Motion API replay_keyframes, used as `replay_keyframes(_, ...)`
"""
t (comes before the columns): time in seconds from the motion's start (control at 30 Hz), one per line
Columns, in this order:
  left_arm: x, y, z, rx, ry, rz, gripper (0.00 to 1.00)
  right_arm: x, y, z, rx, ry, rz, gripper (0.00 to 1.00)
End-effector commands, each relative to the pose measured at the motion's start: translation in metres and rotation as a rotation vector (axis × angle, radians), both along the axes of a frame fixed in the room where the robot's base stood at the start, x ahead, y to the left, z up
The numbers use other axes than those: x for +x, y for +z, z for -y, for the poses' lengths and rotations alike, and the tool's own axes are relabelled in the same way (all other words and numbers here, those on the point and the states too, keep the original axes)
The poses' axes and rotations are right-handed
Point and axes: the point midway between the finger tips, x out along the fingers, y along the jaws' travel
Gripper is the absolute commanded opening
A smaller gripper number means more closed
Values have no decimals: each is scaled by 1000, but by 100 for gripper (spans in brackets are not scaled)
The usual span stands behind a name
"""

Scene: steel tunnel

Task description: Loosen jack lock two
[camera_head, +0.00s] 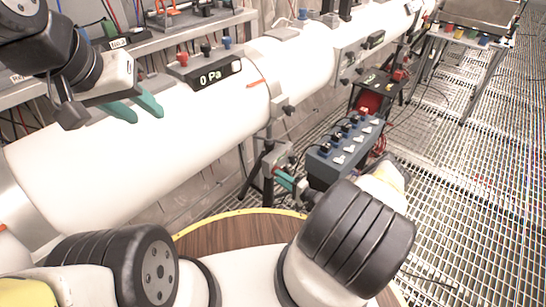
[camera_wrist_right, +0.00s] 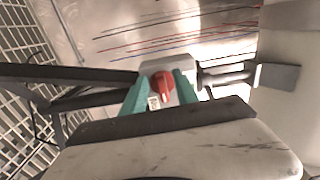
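A jack (camera_head: 275,165) with a grey block stands under the white pipe in the head view. In the right wrist view a red knob (camera_wrist_right: 163,85) sits on the grey block (camera_wrist_right: 185,68), with a small white label beside it. My right gripper (camera_head: 286,180) reaches the jack in the head view. In the right wrist view the teal fingers of my right gripper (camera_wrist_right: 161,90) lie on both sides of the knob; whether they press on it I cannot tell. My left gripper (camera_head: 140,107) is in front of the pipe at upper left, fingers apart and empty.
The white pipe (camera_head: 140,150) crosses the head view and carries a "0 Pa" gauge box (camera_head: 205,75). A dark box with several switches (camera_head: 343,150) stands just right of the jack. A table (camera_head: 470,45) is at upper right. The grating floor (camera_head: 455,170) is clear at right.

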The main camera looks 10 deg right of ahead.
Motion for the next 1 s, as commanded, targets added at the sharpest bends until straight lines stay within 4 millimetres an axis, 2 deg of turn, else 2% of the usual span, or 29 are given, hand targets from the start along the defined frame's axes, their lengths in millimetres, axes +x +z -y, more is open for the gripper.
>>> replay_keyframes(0.3, 0, 0, 0, 0, 0, 0, 36, -41, 0, 33, 0, -3, -1, 35)
replay_keyframes(0.43, 0, 0, 0, 0, 0, 0, 36, -52, 0, 42, 0, -3, -1, 35)
replay_keyframes(0.6, 0, 0, 0, 0, 0, 0, 36, -58, 0, 46, -1, -1, -1, 35)
replay_keyframes(1.0, 0, 0, 0, 0, 0, 0, 36, -58, 0, 46, -1, -1, -1, 35)
